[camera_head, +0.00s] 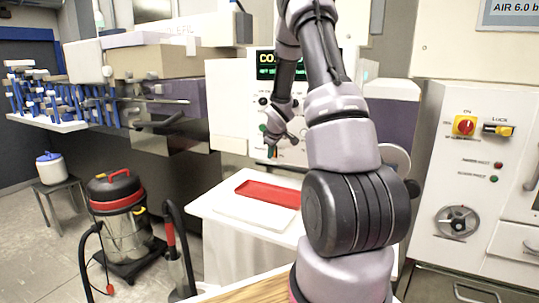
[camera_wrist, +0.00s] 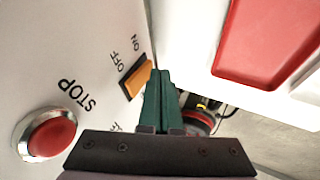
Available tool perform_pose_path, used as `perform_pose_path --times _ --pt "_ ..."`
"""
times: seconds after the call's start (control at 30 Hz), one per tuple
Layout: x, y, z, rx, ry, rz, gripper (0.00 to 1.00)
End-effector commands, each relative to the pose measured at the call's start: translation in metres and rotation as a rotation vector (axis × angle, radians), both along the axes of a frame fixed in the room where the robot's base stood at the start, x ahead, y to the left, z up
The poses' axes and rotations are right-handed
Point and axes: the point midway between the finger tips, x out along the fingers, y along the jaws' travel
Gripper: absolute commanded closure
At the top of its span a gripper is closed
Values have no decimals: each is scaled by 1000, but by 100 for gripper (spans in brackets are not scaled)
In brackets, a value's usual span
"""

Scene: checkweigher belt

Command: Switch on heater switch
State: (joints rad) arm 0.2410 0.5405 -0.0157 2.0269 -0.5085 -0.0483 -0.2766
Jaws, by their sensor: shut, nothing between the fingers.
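An orange rocker switch (camera_wrist: 137,80) in a dark frame sits on the white panel in the wrist view, with ON and OFF printed beside it. Part of its lettering is hidden, so I cannot read whether it says heater. My gripper (camera_wrist: 159,72) has its green fingers shut together, with nothing between them. Its tips are right beside the switch's right edge; I cannot tell whether they touch it. In the head view my gripper (camera_head: 271,151) points down in front of the white control panel (camera_head: 230,95), and the switch is not clear there.
A red STOP button (camera_wrist: 52,133) is on the same panel, left of the fingers. A red tray (camera_head: 268,193) lies on a white table (camera_head: 215,204) below my gripper. A vacuum cleaner (camera_head: 118,215) stands on the floor at left. A cabinet with a yellow-red switch (camera_head: 464,125) is at right.

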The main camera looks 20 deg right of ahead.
Motion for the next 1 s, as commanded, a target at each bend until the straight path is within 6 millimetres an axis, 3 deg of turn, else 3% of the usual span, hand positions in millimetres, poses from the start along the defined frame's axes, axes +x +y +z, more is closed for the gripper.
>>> perform_pose_path --times 0.7,1.0 --pt "2 -3 -4 -34 -25 -1 100" --pt "2 -3 6 -34 -26 -2 100"
